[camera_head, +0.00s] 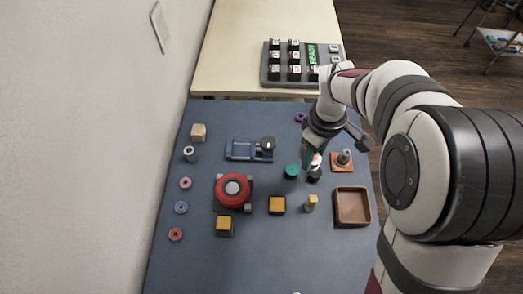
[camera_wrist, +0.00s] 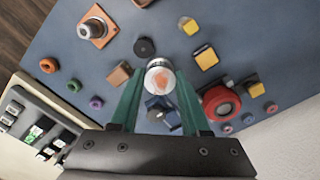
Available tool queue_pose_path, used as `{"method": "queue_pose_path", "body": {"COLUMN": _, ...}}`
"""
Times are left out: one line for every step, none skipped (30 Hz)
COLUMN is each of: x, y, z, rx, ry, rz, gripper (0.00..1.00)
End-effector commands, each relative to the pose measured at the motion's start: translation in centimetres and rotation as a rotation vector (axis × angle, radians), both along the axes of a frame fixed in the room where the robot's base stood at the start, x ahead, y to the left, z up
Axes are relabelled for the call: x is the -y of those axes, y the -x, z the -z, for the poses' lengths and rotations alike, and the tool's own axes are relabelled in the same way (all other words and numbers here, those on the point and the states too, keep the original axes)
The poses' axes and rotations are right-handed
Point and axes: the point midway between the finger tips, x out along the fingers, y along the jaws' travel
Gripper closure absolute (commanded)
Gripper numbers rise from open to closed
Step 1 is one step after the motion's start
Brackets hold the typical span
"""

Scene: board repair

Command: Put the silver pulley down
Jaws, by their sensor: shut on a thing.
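The silver pulley (camera_wrist: 160,80) is a pale round piece with an orange-tinted face in the wrist view. It sits between the two green fingers of my gripper (camera_wrist: 161,84), which are shut on it. In the head view my gripper (camera_head: 311,157) hangs over the right half of the blue mat, and only a small pale and orange part of the pulley (camera_head: 317,158) shows. I cannot tell the pulley's height above the mat.
An orange plate with a silver post (camera_head: 343,159) lies right of my gripper. A brown tray (camera_head: 367,213) is nearer the front. A red round device (camera_head: 233,176) and a blue fixture (camera_head: 240,151) stand left. The front of the mat (camera_head: 270,262) is mostly clear.

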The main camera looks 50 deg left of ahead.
Motion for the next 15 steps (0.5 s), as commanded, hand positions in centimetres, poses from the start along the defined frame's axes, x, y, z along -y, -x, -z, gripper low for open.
{"method": "queue_pose_path", "body": {"x": -1.3, "y": -0.2, "z": -0.1, "rx": 0.001, "ry": -0.001, "rz": -0.044, "gripper": 1.00}}
{"method": "queue_pose_path", "body": {"x": -2.2, "y": -0.3, "z": -0.2, "rx": 0.002, "ry": 0.000, "rz": -0.079, "gripper": 1.00}}
{"method": "queue_pose_path", "body": {"x": -3.5, "y": -0.5, "z": -0.3, "rx": 0.002, "ry": -0.001, "rz": -0.124, "gripper": 1.00}}
{"method": "queue_pose_path", "body": {"x": -4.5, "y": -0.5, "z": -0.4, "rx": 0.002, "ry": -0.001, "rz": -0.161, "gripper": 1.00}}
{"method": "queue_pose_path", "body": {"x": -5.4, "y": -0.5, "z": -0.5, "rx": 0.002, "ry": -0.001, "rz": -0.197, "gripper": 1.00}}
{"method": "queue_pose_path", "body": {"x": -6.6, "y": -0.5, "z": -0.6, "rx": 0.002, "ry": 0.000, "rz": -0.243, "gripper": 1.00}}
{"method": "queue_pose_path", "body": {"x": -7.4, "y": -0.5, "z": -0.7, "rx": 0.001, "ry": -0.001, "rz": -0.275, "gripper": 1.00}}
{"method": "queue_pose_path", "body": {"x": -8.2, "y": -0.4, "z": -0.8, "rx": 0.001, "ry": -0.001, "rz": -0.304, "gripper": 1.00}}
{"method": "queue_pose_path", "body": {"x": -9.0, "y": -0.2, "z": -0.8, "rx": 0.001, "ry": -0.002, "rz": -0.333, "gripper": 1.00}}
{"method": "queue_pose_path", "body": {"x": -9.6, "y": 0.0, "z": -0.7, "rx": 0.001, "ry": -0.001, "rz": -0.349, "gripper": 1.00}}
{"method": "queue_pose_path", "body": {"x": -10.2, "y": 0.3, "z": -0.5, "rx": 0.000, "ry": -0.001, "rz": -0.360, "gripper": 1.00}}
{"method": "queue_pose_path", "body": {"x": -11.1, "y": 0.8, "z": 0.1, "rx": -0.001, "ry": 0.000, "rz": -0.369, "gripper": 1.00}}
{"method": "queue_pose_path", "body": {"x": -11.8, "y": 1.3, "z": 0.6, "rx": -0.001, "ry": 0.000, "rz": -0.372, "gripper": 1.00}}
{"method": "queue_pose_path", "body": {"x": -12.6, "y": 1.8, "z": 1.2, "rx": -0.001, "ry": 0.000, "rz": -0.372, "gripper": 1.00}}
{"method": "queue_pose_path", "body": {"x": -13.7, "y": 2.6, "z": 2.0, "rx": -0.002, "ry": 0.001, "rz": -0.371, "gripper": 1.00}}
